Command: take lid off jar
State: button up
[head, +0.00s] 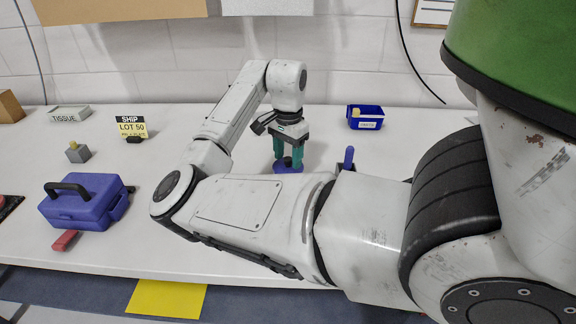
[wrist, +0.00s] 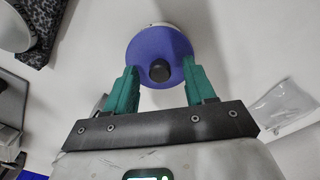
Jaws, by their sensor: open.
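The round blue lid (head: 289,169) with a black knob is below my gripper (head: 287,163) in the head view. My forearm hides what is under it there. In the wrist view the lid (wrist: 147,48) is seen from above, with its black knob (wrist: 159,70) near its lower edge. A pale rim, perhaps the jar (wrist: 160,25), shows just past the lid's far edge; the rest of the jar is hidden. My gripper (wrist: 160,68) is open, with its green fingers on either side of the knob and a gap on both sides.
A blue toolbox (head: 88,205) and a red block (head: 65,240) are at the left. A blue bin (head: 365,118) stands at the back right, and a blue upright post (head: 348,158) shows behind my arm. In the wrist view a clear bag (wrist: 282,104) lies right of my gripper.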

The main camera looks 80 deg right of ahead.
jog(key=shift+f, duration=0.1)
grip_shut()
dwell(0.5)
